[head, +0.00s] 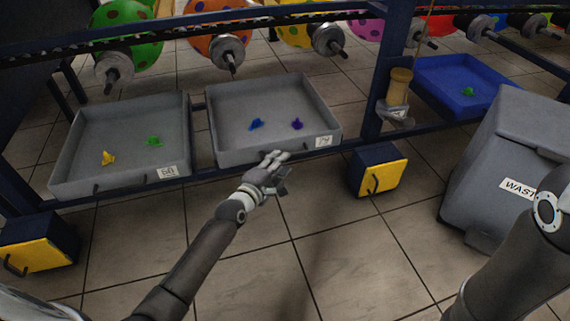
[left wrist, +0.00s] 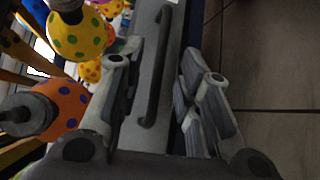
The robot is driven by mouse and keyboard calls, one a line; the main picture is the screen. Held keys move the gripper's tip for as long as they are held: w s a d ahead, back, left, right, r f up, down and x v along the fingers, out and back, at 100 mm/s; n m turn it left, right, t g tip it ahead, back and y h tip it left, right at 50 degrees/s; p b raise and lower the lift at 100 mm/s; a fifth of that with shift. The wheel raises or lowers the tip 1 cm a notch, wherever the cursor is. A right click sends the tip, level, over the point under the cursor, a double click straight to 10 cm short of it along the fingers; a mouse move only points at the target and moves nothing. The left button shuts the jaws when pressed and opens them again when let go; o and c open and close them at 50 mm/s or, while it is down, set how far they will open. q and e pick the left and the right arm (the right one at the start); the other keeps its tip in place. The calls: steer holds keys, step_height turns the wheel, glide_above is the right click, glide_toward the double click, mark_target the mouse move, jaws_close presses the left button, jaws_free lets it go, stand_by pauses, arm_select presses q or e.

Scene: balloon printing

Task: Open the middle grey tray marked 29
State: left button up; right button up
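The middle grey tray (head: 225,122) has a small white label (head: 324,141) at the right of its front, too small to read surely. A blue piece (head: 256,124) and a purple piece (head: 297,124) lie in it. My left gripper (head: 272,167) is at the tray's front wall. In the left wrist view the gripper (left wrist: 152,75) is open, its fingers on either side of the tray's dark bar handle (left wrist: 156,85), with gaps visible.
A left grey tray (head: 75,150) and a blue tray (head: 430,75) flank it. Yellow-fronted boxes (head: 383,177) sit below the dark rail. A grey waste bin (head: 500,160) stands at right. Balloons hang above. The tiled floor in front is clear.

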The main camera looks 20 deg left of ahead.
arm_select(q)
steer(key=shift+b+x, duration=0.75)
steer(key=shift+x, duration=1)
jaws_close()
